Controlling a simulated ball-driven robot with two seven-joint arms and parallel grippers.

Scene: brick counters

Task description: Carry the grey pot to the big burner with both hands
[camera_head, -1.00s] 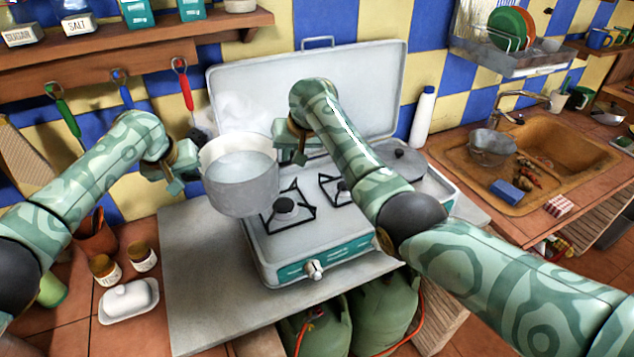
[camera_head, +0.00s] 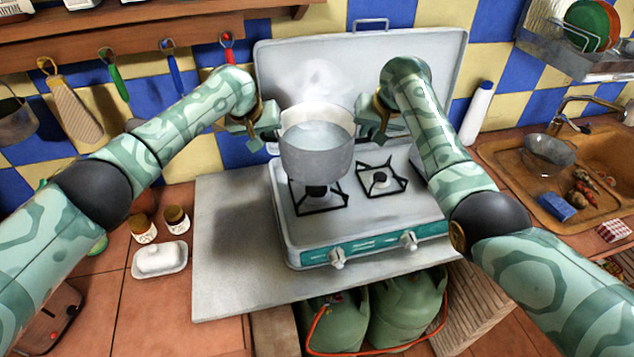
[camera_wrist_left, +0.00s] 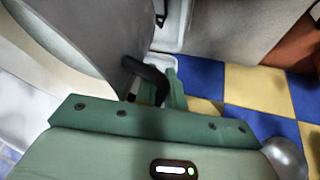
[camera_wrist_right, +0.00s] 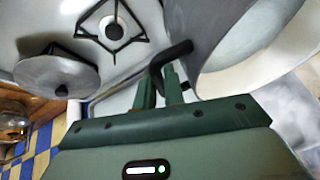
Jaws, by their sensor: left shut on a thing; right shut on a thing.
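The grey pot (camera_head: 317,160) is upright, holds pale liquid, and appears raised above the left part of the white stove (camera_head: 300,238). My left gripper (camera_head: 270,128) is shut on the pot's left handle, which shows black in the left wrist view (camera_wrist_left: 150,80). My right gripper (camera_head: 366,128) is shut on the opposite black handle, seen in the right wrist view (camera_wrist_right: 165,65). The left burner (camera_head: 318,197) is just below and in front of the pot. The right burner (camera_head: 381,181) is bare. I cannot tell which burner is the big one.
The raised stove lid (camera_head: 355,75) stands behind the pot. A white bottle (camera_head: 477,115) stands right of the stove. A butter dish (camera_head: 160,260) and jars stand left.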

